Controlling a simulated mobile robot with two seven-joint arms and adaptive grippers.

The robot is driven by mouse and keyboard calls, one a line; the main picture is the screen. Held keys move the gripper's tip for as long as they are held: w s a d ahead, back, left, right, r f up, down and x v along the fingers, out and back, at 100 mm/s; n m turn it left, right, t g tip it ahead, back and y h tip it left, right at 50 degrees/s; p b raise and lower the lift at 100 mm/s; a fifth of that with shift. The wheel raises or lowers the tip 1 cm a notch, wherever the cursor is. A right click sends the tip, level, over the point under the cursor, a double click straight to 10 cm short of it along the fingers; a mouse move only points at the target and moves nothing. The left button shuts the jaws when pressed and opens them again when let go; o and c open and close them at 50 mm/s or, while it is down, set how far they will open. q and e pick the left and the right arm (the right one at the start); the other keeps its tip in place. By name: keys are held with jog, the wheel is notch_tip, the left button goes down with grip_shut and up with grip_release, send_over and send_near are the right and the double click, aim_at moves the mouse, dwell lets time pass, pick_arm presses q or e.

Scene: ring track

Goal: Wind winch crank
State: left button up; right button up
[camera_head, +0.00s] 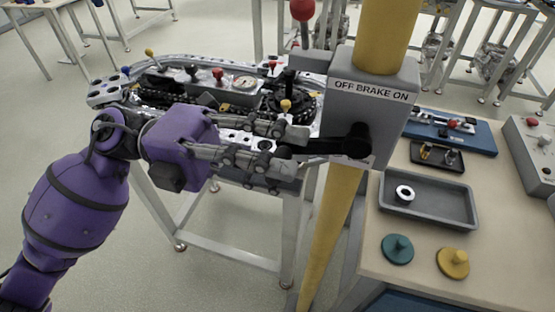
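A grey winch box (372,100) labelled "OFF BRAKE ON" is fixed to a yellow post (332,225). A black crank arm (345,143) runs left from a round hub on the front of the box. My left gripper (290,148), on the purple arm, reaches in from the left. Its two fingers are apart, one above and one below the crank's left end. The fingers partly hide that end, and I cannot tell whether they press on it. My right gripper is not in view.
Behind the gripper, a metal stand carries a ring track (230,85) with several coloured knobs. A red ball knob (302,9) stands behind the post. On the right, a bench holds a grey tray (428,215) with a white ring, and green (397,250) and yellow (453,263) discs.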

pick_arm(q)
jog(key=shift+c, duration=0.2)
grip_shut()
jog(key=shift+a, duration=0.1)
dwell(0.7)
